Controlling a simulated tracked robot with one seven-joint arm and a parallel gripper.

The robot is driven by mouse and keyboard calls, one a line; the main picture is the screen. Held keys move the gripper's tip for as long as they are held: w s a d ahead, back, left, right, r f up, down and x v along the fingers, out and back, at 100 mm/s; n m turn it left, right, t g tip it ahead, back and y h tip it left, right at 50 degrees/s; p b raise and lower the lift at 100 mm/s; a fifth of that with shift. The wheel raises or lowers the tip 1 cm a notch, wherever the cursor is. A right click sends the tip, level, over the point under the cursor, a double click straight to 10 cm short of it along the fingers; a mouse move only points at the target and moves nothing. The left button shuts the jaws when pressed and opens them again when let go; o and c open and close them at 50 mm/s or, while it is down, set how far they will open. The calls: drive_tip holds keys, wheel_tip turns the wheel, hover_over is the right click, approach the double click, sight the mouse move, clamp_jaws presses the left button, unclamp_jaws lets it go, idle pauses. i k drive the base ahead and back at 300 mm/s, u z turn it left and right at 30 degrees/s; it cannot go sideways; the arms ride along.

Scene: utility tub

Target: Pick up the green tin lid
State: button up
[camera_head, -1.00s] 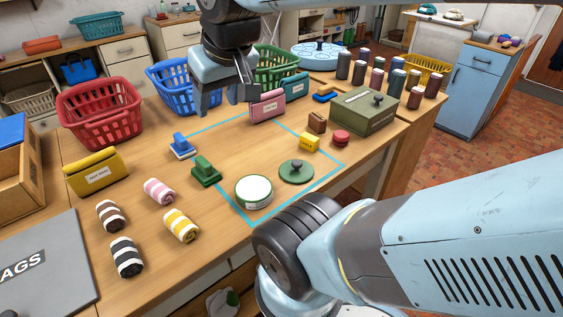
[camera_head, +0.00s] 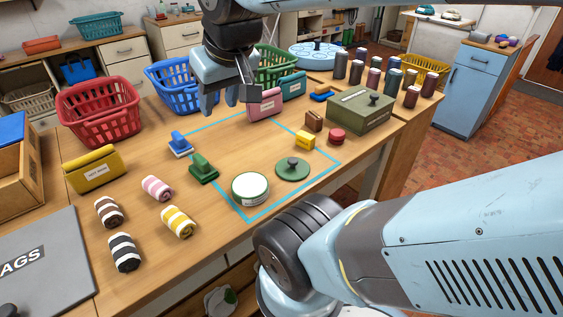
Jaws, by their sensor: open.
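The green tin lid (camera_head: 293,170) is a flat round disc with a dark knob on top. It lies on the wooden table (camera_head: 140,215) inside the blue taped outline, near its right front corner. My gripper (camera_head: 226,101) is open and empty. It hangs above the table behind the outline, up and to the left of the lid and well apart from it. Nothing hides the lid.
A round white-topped tin (camera_head: 250,188) stands just left of the lid. A green box (camera_head: 361,112) stands behind right. The outline's middle is clear.

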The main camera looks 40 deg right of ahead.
sight(291, 168)
drive_tip(key=k, duration=0.45)
drive_tip(key=z, duration=1.1)
drive_tip(key=k, duration=1.5)
drive_tip(key=u, duration=1)
drive_tip(key=i, duration=1.05)
drive_tip(key=z, duration=0.05)
